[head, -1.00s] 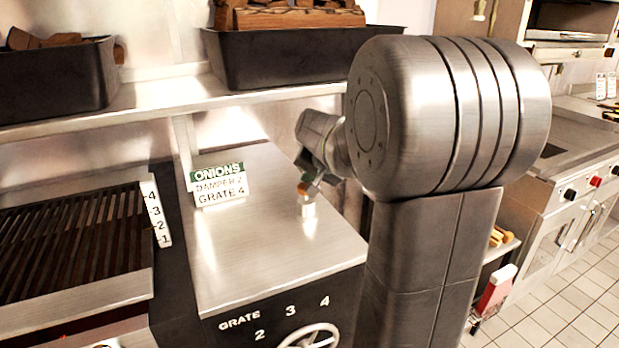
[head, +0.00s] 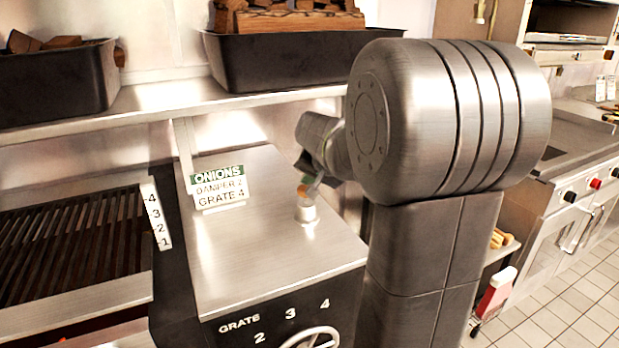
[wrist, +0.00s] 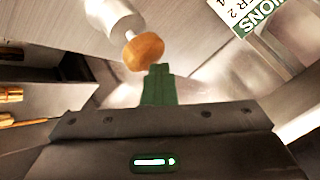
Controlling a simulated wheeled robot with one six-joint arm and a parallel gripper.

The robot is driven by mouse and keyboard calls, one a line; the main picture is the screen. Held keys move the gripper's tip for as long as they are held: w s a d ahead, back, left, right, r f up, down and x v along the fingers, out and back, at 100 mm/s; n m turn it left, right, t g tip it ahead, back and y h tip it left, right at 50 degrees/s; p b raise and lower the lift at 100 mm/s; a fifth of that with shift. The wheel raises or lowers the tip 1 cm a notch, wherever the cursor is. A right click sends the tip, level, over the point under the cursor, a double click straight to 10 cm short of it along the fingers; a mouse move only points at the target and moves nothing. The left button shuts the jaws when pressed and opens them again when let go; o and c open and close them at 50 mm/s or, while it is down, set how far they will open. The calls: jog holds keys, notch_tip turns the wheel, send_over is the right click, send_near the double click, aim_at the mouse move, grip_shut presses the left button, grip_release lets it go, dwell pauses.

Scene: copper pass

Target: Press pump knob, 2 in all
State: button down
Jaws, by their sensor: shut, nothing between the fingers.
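The pump knob (head: 306,203) is a small orange-brown knob on a pale metal post (head: 307,217), which stands on the steel counter right of the onions card. In the wrist view the knob (wrist: 144,51) sits just beyond my fingertips, with the post behind it. My gripper (head: 317,183) is above and slightly right of the knob, partly hidden behind my own arm. Its green fingers (wrist: 158,84) are together and empty. I cannot tell whether the fingertips touch the knob.
The onions card (head: 219,188) reads damper 2, grate 4 and stands left of the post. A grill grate (head: 70,240) lies further left. A handwheel (head: 312,338) is on the front panel. A shelf with black bins (head: 300,58) runs behind.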

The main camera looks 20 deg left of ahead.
jog(key=shift+s+r+p, duration=0.2)
jog(key=shift+r+p, duration=0.9)
jog(key=shift+r, duration=0.55)
jog(key=shift+r, duration=0.1)
jog(key=shift+r+p, duration=1.95)
jog(key=shift+r, duration=0.45)
jog(key=shift+r, duration=0.15)
jog(key=r+p, duration=0.2)
jog(key=p, duration=0.1)
jog(key=r+p, duration=0.1)
jog(key=p, duration=0.2)
jog(key=shift+d+r, duration=0.2)
jog(key=shift+r, duration=0.2)
jog(key=shift+f, duration=0.2)
notch_tip(320, 180, down, 8)
jog(key=b, duration=0.7)
jog(key=shift+f, duration=0.25)
dwell(1.1)
